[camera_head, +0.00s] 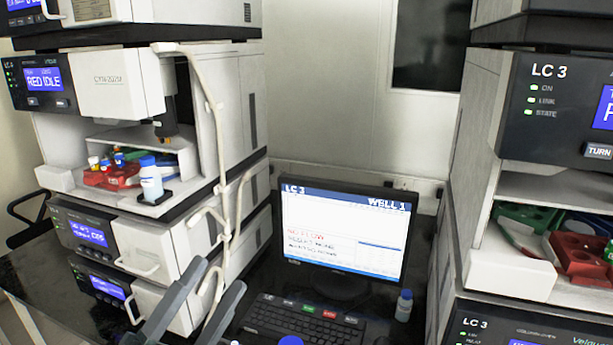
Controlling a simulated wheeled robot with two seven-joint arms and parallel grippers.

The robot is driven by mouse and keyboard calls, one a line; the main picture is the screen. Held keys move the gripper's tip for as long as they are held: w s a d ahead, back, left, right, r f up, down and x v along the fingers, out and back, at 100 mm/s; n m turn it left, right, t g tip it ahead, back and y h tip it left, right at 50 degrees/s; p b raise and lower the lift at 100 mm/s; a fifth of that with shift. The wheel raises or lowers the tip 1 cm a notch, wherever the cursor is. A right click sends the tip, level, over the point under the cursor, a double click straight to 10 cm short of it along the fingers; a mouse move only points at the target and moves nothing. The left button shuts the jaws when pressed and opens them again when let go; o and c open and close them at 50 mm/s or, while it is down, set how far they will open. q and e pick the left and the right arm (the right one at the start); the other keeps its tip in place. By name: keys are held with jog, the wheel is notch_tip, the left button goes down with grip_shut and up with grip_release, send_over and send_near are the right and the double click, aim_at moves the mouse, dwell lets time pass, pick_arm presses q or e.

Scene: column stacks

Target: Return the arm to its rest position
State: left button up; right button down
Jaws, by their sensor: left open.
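My left gripper (219,274) comes in at the bottom, left of the middle. The rest of the left arm is out of the picture. My right gripper is not in view.
A monitor (340,232) stands behind the keyboard. A small blue-capped bottle (404,305) is right of it. A blue-capped bottle (151,180) and a red vial rack (118,178) sit in the left stack. The right stack (540,120) bounds the right side. White tubing (217,130) hangs down the left stack.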

pick_arm(q)
jog(key=w+a+f+n+y, duration=0.4)
jog(key=a+f+n+y, duration=0.5)
jog(key=f+n+y, duration=0.3)
jog(key=s+a+f+n+g+y, duration=0.2)
jog(key=f+n+g, duration=0.1)
jog(key=f, duration=0.4)
jog(key=s+a+f+n+g+y, duration=0.2)
jog(key=f+n+g, duration=0.15)
jog(key=f, duration=0.35)
jog(key=s+d+f+n+g+h, duration=0.3)
jog(key=s+f+g, duration=0.7)
jog(key=s+f, duration=1)
jog(key=s+d+f+x, duration=0.1)
jog(key=s+x, duration=0.2)
jog(key=x, duration=1.7)
jog(key=s+f+t, duration=0.1)
jog(key=s+f, duration=0.2)
jog(key=f, duration=0.5)
jog(key=s+d+f+t, duration=0.1)
jog(key=s+f, duration=0.3)
jog(key=f, duration=0.5)
jog(key=shift+d+m, duration=0.25)
jog(key=shift+m, duration=0.1)
